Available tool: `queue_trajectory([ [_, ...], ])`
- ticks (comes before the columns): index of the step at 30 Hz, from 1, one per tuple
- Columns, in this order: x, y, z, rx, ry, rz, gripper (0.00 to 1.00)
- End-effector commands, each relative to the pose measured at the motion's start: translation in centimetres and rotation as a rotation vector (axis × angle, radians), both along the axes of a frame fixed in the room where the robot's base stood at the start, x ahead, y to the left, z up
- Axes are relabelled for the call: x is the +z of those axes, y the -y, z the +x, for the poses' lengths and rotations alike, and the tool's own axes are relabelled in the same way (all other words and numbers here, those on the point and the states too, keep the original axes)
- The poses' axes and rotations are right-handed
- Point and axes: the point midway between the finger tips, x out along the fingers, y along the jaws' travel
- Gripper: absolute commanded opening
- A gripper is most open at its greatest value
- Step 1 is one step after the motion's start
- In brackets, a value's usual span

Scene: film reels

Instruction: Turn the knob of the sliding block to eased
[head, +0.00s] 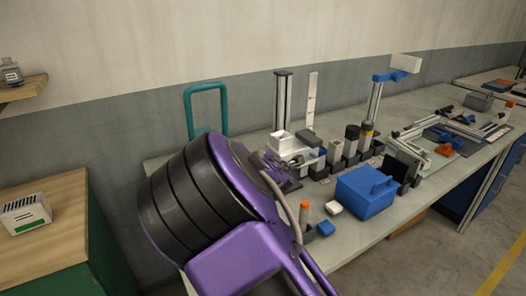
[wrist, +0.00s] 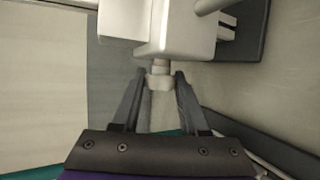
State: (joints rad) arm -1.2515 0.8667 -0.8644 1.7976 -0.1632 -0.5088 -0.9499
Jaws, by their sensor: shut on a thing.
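The sliding block (wrist: 182,35) is a pale, light-grey block at the top of the wrist view. A short stem comes out of its near face and ends in a small pale knob (wrist: 160,82). My gripper (wrist: 160,76) has one dark finger on each side of the knob and is shut on it. In the head view a white block (head: 283,142) sits low on an upright post (head: 282,98), just beyond my purple arm. My arm hides most of the gripper and the knob there. No marking that tells the knob's setting is readable.
Several small dark and grey blocks stand right of the post on the bench (head: 395,217). A blue box (head: 366,192), a small blue piece (head: 325,228) and an orange-topped item (head: 304,212) lie nearer. A green frame (head: 206,88) rises behind my arm.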

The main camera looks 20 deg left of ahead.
Motion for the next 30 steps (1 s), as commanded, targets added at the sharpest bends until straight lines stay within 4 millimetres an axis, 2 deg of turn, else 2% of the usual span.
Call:
queue_trajectory([
  [1, 0.45, 0.01, 0.1, -0.001, -0.018, -0.018, 0.0],
  [12, 0.13, 0.05, 0.1, -0.002, -0.12, -0.138, 0.0],
  [27, 0.09, -0.04, 0.04, 0.0, -0.134, -0.156, 0.0],
  [28, 0.09, -0.04, 0.04, -0.001, -0.134, -0.155, 0.47],
  [30, 0.08, -0.03, 0.04, 0.0, -0.134, -0.156, 0.59],
])
